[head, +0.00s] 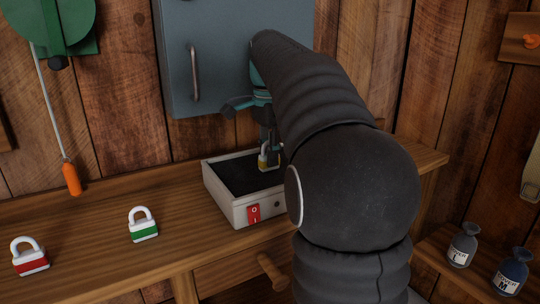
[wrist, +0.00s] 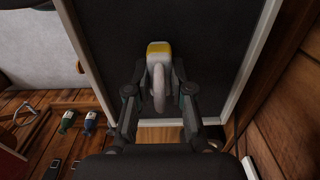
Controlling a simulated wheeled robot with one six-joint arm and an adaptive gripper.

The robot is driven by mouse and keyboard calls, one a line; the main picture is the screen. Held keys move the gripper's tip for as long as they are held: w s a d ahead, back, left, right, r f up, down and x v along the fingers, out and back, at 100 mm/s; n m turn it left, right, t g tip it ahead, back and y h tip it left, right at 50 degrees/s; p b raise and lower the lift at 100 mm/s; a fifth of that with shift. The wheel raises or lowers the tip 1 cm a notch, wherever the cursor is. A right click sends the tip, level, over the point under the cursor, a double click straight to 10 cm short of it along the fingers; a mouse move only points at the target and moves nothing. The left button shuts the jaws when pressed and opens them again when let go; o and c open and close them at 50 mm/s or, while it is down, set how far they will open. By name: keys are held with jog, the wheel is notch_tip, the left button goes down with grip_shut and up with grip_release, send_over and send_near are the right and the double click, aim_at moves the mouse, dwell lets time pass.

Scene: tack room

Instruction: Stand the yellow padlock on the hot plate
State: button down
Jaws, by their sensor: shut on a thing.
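The yellow padlock (head: 263,161) has a white shackle and a yellow lower body. It is upright in my gripper (head: 268,150), over the hot plate (head: 228,206). The hot plate is a pale box with a black top and a red switch on its front. In the wrist view, the padlock's yellow body (wrist: 158,48) and shackle show between my gripper's fingers (wrist: 159,80), against the black top. My gripper is shut on the padlock. Whether the padlock's base touches the plate I cannot tell. My arm hides the hot plate's right side.
A green-banded padlock (head: 143,226) and a red-banded padlock (head: 30,258) stand on the wooden bench left of the hot plate. A grey-blue cabinet (head: 220,60) hangs behind. Two bottles (head: 463,245) stand on a lower shelf at right. The bench between the green padlock and hot plate is clear.

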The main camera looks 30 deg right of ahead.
jog(key=shift+f, duration=0.15)
jog(key=c, duration=1)
grip_release()
jog(key=shift+c, duration=0.2)
notch_tip(320, 180, up, 12)
jog(key=p, duration=0.4)
jog(key=shift+r, duration=0.2)
jog(key=s+a+f+n+t, duration=0.1)
jog(key=s+a+f+n, duration=0.1)
jog(key=s+a+n, duration=0.1)
jog(key=s+a+f+n+t, duration=0.1)
jog(key=s+a+f+n, duration=0.2)
jog(key=s+a+f+n+t, duration=0.1)
jog(key=s+a+f+n, duration=0.2)
jog(key=s, duration=0.1)
jog(key=shift+a+f, duration=0.2)
jog(key=shift+a, duration=0.05)
jog(key=s+a+f+n+t, duration=0.1)
jog(key=s+f+n, duration=0.3)
jog(key=f, duration=0.4)
jog(key=s+a+f+n+t, duration=0.1)
jog(key=s+a+f+n, duration=0.3)
jog(key=s+f, duration=0.3)
jog(key=shift+s+f+n+t, duration=0.25)
jog(key=shift+f+n+t, duration=0.05)
jog(key=shift+f, duration=0.4)
